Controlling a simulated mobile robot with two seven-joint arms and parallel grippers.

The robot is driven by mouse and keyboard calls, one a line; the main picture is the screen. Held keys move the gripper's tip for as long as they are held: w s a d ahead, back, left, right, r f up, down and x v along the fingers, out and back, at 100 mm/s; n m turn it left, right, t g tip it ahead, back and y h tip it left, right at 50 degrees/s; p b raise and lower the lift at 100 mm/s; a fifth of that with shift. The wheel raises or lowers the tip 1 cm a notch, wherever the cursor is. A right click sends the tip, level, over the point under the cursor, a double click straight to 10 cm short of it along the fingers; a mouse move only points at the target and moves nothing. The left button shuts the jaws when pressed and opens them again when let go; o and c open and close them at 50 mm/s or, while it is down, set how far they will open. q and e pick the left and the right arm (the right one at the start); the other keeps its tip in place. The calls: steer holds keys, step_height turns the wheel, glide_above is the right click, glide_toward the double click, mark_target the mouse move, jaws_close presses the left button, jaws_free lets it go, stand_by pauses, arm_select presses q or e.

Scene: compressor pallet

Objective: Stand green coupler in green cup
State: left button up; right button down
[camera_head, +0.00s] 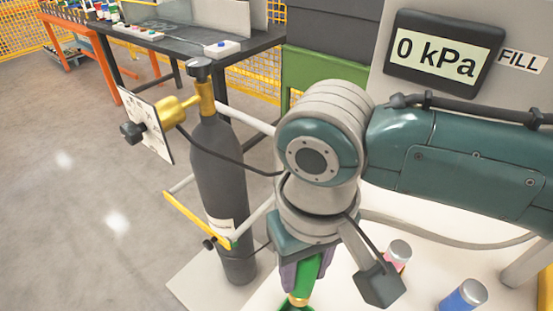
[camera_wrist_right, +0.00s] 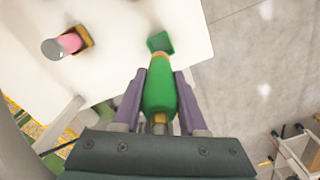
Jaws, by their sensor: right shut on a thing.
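My right gripper (camera_head: 303,272) is shut on the green coupler (camera_head: 308,281), which points downward with a brass tip at its lower end. In the right wrist view the purple fingers of my right gripper (camera_wrist_right: 159,103) hold the green coupler (camera_wrist_right: 159,92) from both sides. The green cup (camera_wrist_right: 160,42) stands on the white surface just beyond the brass tip. In the head view only a little of the green cup (camera_head: 296,308) shows at the bottom edge, under the tip. I cannot tell whether the tip is inside the cup. My left gripper is out of view.
A pink coupler (camera_head: 397,255) and a blue coupler (camera_head: 465,296) stand on the white surface (camera_head: 345,292) to the right. A dark gas cylinder (camera_head: 220,170) with a brass valve stands to the left. A panel reading 0 kPa (camera_head: 440,52) rises behind.

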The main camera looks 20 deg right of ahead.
steer(key=shift+w+a+f, duration=0.1)
steer(key=shift+a+f, duration=0.15)
steer(key=shift+f, duration=0.3)
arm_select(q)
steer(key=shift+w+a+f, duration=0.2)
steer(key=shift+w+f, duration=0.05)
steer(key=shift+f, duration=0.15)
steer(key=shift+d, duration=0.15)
arm_select(e)
steer(key=shift+d, duration=0.15)
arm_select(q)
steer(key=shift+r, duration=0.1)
arm_select(e)
steer(key=shift+r, duration=0.1)
